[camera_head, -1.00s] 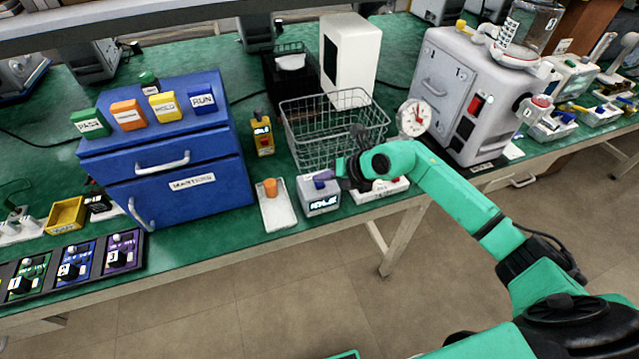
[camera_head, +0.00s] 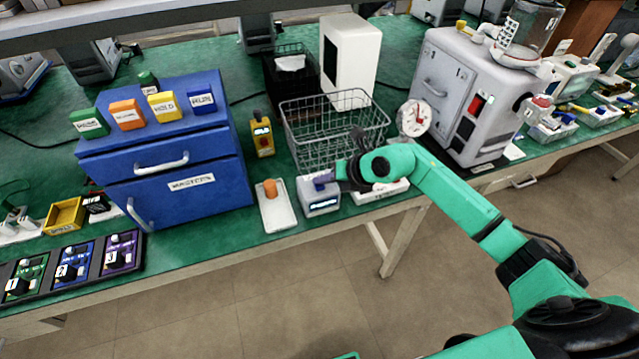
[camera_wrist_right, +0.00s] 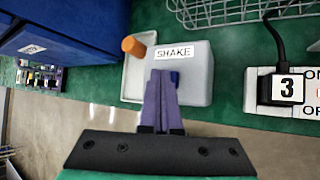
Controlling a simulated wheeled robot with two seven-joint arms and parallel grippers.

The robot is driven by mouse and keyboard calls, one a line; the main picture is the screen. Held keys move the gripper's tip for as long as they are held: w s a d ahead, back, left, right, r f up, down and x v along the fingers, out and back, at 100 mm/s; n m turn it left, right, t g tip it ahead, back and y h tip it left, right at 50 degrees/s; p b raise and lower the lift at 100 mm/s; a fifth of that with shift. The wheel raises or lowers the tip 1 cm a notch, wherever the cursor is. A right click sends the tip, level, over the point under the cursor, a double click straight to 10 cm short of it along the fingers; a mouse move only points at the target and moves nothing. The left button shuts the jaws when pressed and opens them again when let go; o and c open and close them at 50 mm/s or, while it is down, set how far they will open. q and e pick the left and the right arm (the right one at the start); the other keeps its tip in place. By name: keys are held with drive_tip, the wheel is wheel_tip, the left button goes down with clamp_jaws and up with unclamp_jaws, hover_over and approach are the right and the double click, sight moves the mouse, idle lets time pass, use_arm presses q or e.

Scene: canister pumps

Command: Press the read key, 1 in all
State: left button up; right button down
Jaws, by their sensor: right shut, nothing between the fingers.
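A small grey box (camera_head: 319,200) with a lit display on its front stands near the bench's front edge. In the right wrist view the box (camera_wrist_right: 197,90) carries a label that looks like "SHAKE" and a dark blue key (camera_wrist_right: 175,78) on top. I cannot make out the word "read" on it. My right gripper (camera_head: 323,178) is shut and empty, its purple fingers over the top of the box. In the wrist view the fingertips (camera_wrist_right: 162,74) are right beside the blue key and partly hide it; contact cannot be told. My left gripper is not in view.
A white tray (camera_head: 285,218) with an orange-capped piece (camera_head: 270,188) stands just left of the box. A wire basket (camera_head: 330,125) is behind it, and a white switched strip (camera_wrist_right: 255,93) is to the right. A blue cabinet (camera_head: 185,150) stands at left.

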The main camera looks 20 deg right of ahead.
sight(323, 188)
drive_tip(key=shift+f, duration=0.15)
drive_tip(key=shift+r+p, duration=0.75)
drive_tip(key=shift+r, duration=0.2)
wheel_tip(323, 188, up, 5)
drive_tip(key=p, duration=0.4)
drive_tip(key=shift+r, duration=0.1)
idle(0.6)
